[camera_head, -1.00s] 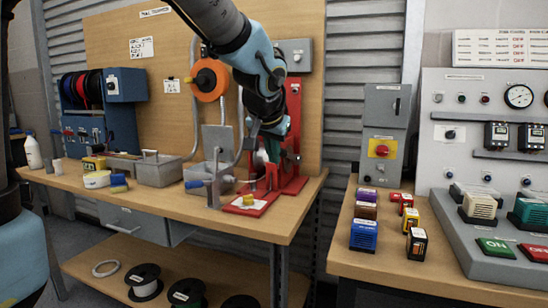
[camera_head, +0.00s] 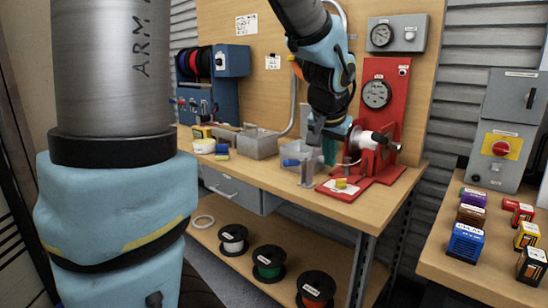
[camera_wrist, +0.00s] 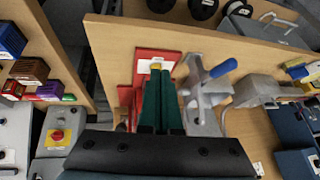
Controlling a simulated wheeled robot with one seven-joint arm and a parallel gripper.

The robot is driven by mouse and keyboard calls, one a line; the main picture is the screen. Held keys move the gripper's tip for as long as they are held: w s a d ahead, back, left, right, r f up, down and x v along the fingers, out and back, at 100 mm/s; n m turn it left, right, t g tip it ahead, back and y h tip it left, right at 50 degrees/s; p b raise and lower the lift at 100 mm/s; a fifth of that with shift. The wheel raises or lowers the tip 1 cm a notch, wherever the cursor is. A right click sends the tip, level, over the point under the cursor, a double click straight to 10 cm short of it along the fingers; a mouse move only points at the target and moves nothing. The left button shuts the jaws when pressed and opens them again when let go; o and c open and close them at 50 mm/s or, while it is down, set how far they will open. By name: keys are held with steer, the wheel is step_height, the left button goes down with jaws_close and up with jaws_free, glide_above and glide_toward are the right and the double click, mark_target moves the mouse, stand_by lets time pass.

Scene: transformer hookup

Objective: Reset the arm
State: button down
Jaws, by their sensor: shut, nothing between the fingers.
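My gripper (camera_head: 328,158) hangs from the blue arm in front of the red gauge stand, above the wooden workbench (camera_head: 300,196). Its two green fingers (camera_wrist: 160,98) lie close together with nothing between them in the wrist view. The red stand (camera_head: 385,90) carries a dial and a white cylinder; its red base also shows in the wrist view (camera_wrist: 143,66), partly hidden behind the fingers. A grey clamp with a blue handle (camera_wrist: 222,68) is just right of the fingers in the wrist view. In the head view I cannot tell the exact gap between fingers and stand.
Grey bins (camera_head: 258,143) and a blue wire rack (camera_head: 222,85) stand at the bench's left. Several wire spools (camera_head: 268,262) sit on the lower shelf. Coloured boxes (camera_head: 466,242) and a grey switch box (camera_head: 503,125) are on the right table. A gap separates the tables.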

steer(key=s+a+f+n+g+y+p, duration=0.1)
steer(key=s+a+f+n+g+p, duration=0.1)
steer(key=a, duration=0.8)
steer(key=s+a+f+n+g+y+p, duration=0.1)
steer(key=s+a+f+n+g+p, duration=0.1)
steer(key=s+a, duration=0.5)
steer(key=a+f+n+p, duration=0.1)
steer(key=a+n+p, duration=0.1)
steer(key=a, duration=0.2)
steer(key=shift+p, duration=0.3)
steer(key=shift+w+a, duration=0.1)
steer(key=shift+w, duration=0.05)
